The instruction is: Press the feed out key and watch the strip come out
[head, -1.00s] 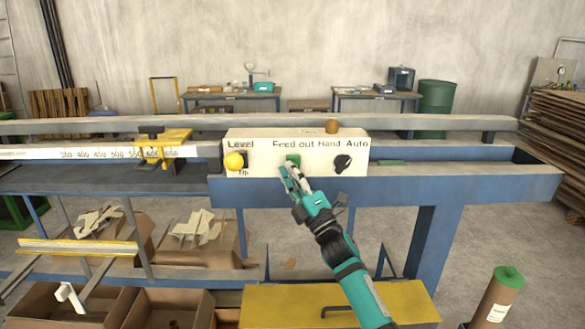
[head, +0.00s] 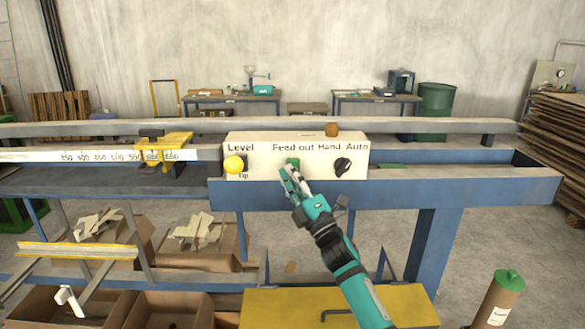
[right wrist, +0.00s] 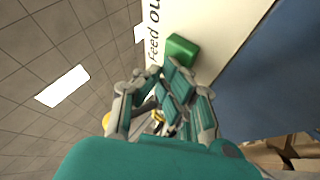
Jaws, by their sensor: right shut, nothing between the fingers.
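The white control panel (head: 262,150) is on the front of the blue machine. The green feed out key (head: 293,162) sits under the "Feed out" lettering, and it also shows as a green block in the right wrist view (right wrist: 182,49). My right gripper (head: 286,172) is shut and empty, with its tips just below and in front of the key. In the right wrist view the fingers (right wrist: 172,75) are close to the key, and I cannot tell whether they touch it. No strip coming out is visible. My left gripper is not in view.
A yellow knob (head: 234,163) is left of the key and a black rotary switch (head: 342,166) is right of it. A yellow clamp (head: 163,150) sits on the ruler rail. Cardboard boxes (head: 172,308) stand below, and a brown cylinder (head: 499,299) stands at lower right.

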